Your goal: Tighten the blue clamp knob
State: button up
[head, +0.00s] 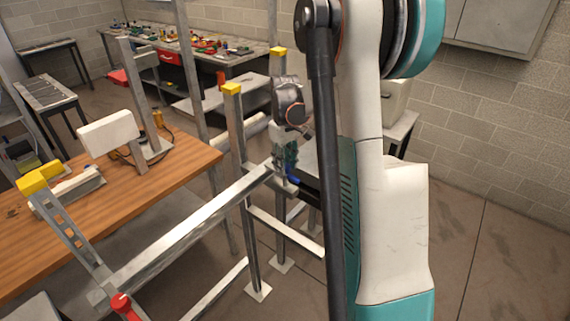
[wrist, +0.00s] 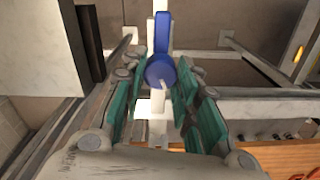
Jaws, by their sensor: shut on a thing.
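The blue clamp knob (wrist: 160,70) shows in the wrist view, with a round hub and an arm reaching up in the picture. My gripper (wrist: 158,82) has its teal-padded fingers on both sides of it and is shut on it. In the head view my gripper (head: 287,160) is at the far end of a metal rail, and only a small part of the blue knob (head: 293,181) shows below the fingers. The exact contact between pads and knob is hard to see.
A metal frame with yellow-capped posts (head: 232,100) stands around my gripper, and a long rail (head: 190,232) runs to the front left. A red knob (head: 122,304) is on the near end. A wooden workbench (head: 170,180) stands left. Open floor lies at the right.

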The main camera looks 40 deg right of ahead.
jog(key=m, duration=0.4)
jog(key=shift+m+b, duration=0.3)
jog(key=shift+b, duration=0.05)
jog(key=m, duration=0.5)
jog(key=shift+b, duration=0.35)
jog(key=m, duration=0.6)
jog(key=shift+m+b, duration=0.35)
jog(key=shift+m, duration=2.15)
jog(key=o, duration=1.1)
jog(key=shift+c, duration=0.2)
jog(key=shift+r, duration=0.1)
